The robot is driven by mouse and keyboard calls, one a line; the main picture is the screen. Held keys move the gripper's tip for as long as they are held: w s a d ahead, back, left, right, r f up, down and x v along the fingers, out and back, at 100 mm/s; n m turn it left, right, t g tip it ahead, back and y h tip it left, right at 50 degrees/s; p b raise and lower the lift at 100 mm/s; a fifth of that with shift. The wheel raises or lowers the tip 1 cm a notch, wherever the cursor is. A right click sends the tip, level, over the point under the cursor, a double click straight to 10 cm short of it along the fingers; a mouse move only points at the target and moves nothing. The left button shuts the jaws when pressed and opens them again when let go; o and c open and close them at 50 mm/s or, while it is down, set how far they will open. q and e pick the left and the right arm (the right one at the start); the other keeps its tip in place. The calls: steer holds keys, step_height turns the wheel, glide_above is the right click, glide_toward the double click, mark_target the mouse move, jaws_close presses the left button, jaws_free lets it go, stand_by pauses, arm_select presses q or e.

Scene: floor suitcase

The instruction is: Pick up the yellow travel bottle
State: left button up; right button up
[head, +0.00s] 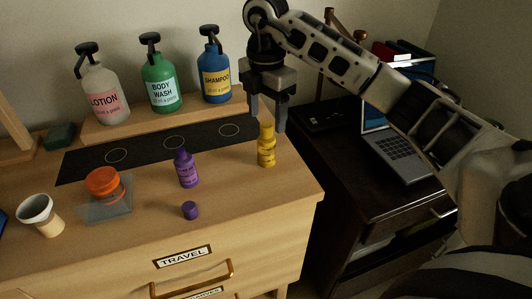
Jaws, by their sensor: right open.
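The yellow travel bottle (266,148) stands upright near the right edge of the wooden dresser top (235,200). My right gripper (267,115) points down from above with its two fingers apart, one to the left and one to the right of the bottle's upper part. The fingertips reach about the height of the bottle's top. I cannot tell from this one view whether the bottle is exactly between them or whether they touch it. My left gripper is not in view.
A purple bottle (186,169) and its loose purple cap (190,210) are left of the yellow bottle. An orange-lidded jar (103,181) and a cup (38,213) stand further left. Lotion (104,95), body wash (160,85) and shampoo (215,75) dispensers stand behind. A laptop (397,150) sits right.

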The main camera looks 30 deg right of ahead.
mark_target(267, 142)
steer(key=shift+s+f+p, duration=0.1)
steer(key=shift+f+p, duration=0.45)
steer(key=shift+f, duration=3.45)
steer(key=c, duration=1.1)
